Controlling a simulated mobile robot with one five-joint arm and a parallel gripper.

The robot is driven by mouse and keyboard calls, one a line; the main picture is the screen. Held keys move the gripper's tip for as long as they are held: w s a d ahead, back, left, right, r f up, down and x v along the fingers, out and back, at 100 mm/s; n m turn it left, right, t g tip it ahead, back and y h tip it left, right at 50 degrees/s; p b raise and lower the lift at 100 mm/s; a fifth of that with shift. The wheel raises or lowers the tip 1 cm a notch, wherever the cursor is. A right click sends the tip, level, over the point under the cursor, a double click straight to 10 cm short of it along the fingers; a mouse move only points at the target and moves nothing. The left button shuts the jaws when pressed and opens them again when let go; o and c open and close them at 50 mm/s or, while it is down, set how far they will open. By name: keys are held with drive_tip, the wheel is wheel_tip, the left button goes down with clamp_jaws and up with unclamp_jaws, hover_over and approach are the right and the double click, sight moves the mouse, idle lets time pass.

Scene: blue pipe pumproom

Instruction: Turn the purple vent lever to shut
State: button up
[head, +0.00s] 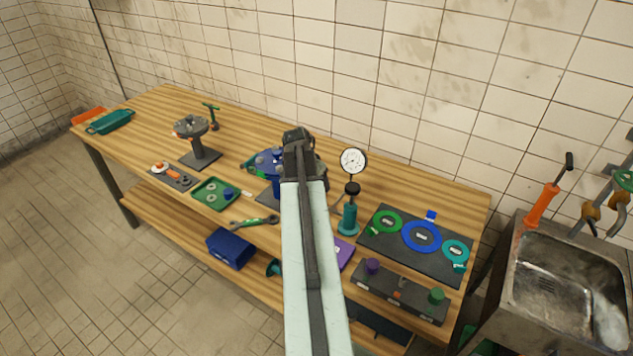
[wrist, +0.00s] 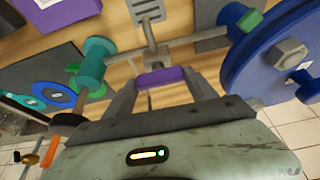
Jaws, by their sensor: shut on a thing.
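The purple vent lever (wrist: 160,77) shows in the wrist view as a short purple bar on a grey stem. My gripper (wrist: 161,84) has a finger on each side of it and is shut on it. In the head view my gripper (head: 299,143) is over the back middle of the bench, and my arm hides the lever there. A grey slotted plate (wrist: 147,10) lies beyond the lever in the wrist view. I cannot tell the lever's angle against its shut mark.
A blue flanged wheel (wrist: 262,55) stands close right of my gripper in the wrist view, and a teal fitting (wrist: 95,65) close left. A dial gauge (head: 353,162) stands right of my arm. A dark board with rings (head: 380,248) and a metal sink (head: 565,270) are farther right.

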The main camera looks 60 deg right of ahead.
idle(0.3)
drive_tip(key=o, duration=1.4)
drive_tip(key=shift+c, duration=0.2)
drive_tip(key=p+v, duration=0.7)
drive_tip(key=shift+a+r, duration=0.25)
drive_tip(key=shift+r, duration=0.1)
